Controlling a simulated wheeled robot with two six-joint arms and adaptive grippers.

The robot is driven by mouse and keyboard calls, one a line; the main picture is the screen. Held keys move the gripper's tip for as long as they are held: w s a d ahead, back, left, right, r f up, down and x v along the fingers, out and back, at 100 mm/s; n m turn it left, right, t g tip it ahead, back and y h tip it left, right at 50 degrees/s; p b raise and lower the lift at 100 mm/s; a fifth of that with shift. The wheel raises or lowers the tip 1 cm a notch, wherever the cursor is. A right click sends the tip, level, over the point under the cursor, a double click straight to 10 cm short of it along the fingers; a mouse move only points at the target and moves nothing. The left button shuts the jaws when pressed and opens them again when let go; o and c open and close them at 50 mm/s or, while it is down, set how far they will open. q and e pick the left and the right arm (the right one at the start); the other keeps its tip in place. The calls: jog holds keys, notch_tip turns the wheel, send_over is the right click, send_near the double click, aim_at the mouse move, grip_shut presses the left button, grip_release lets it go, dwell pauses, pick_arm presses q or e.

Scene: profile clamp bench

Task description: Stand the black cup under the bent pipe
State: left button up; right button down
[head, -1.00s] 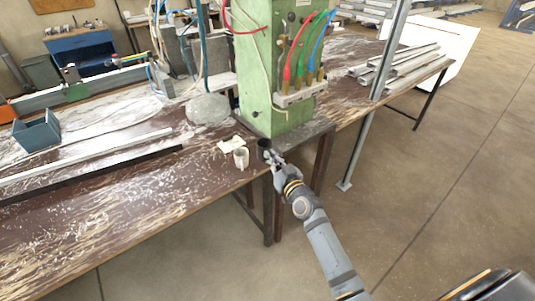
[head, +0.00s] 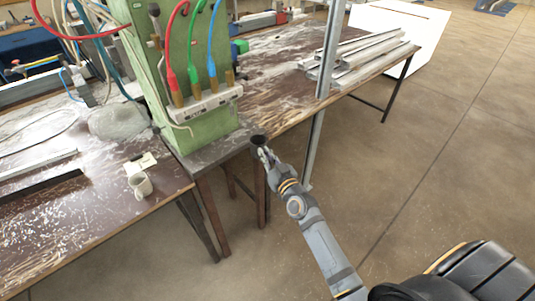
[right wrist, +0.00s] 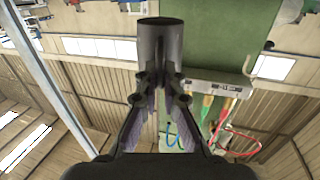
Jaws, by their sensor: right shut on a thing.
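The black cup (head: 258,140) is held upright in my right gripper (head: 263,153), at the front corner of the green machine's base in the head view. In the right wrist view the dark cup (right wrist: 161,38) sits between the two fingers (right wrist: 160,88), which are shut on it. The cup appears to be off the table, by its front edge. I cannot make out the bent pipe for certain; the green machine (head: 205,60) carries several hoses and fittings. My left gripper is not in view.
A white mug (head: 140,185) stands near the table's front edge, left of the machine, beside a pale cloth or paper (head: 140,163). A grey upright post (head: 328,60) rises right of the machine. Metal profiles (head: 355,58) lie on the bench behind. Open floor lies right.

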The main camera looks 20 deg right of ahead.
aim_at(252, 146)
jog(key=shift+w+a, duration=0.1)
jog(key=shift+w, duration=0.15)
jog(key=shift+w+f, duration=0.2)
jog(key=shift+w, duration=0.15)
jog(key=w, duration=0.2)
jog(key=w+a+b, duration=0.1)
jog(key=shift+f, duration=0.35)
jog(key=shift+w+a+f+b, duration=0.2)
jog(key=shift+w+a+b, duration=0.1)
jog(key=shift+w, duration=0.45)
jog(key=shift+w+a+f+b, duration=0.15)
jog(key=shift+w+a+b, duration=0.1)
jog(key=shift+w, duration=0.45)
jog(key=w+a+b, duration=0.2)
jog(key=w, duration=0.5)
jog(key=shift+a+f, duration=0.2)
jog(key=shift+a, duration=0.1)
jog(key=shift+s+d+f+b, duration=0.1)
jog(key=shift+f+b, duration=0.2)
jog(key=shift+b, duration=0.15)
jog(key=c, duration=1.4)
grip_release()
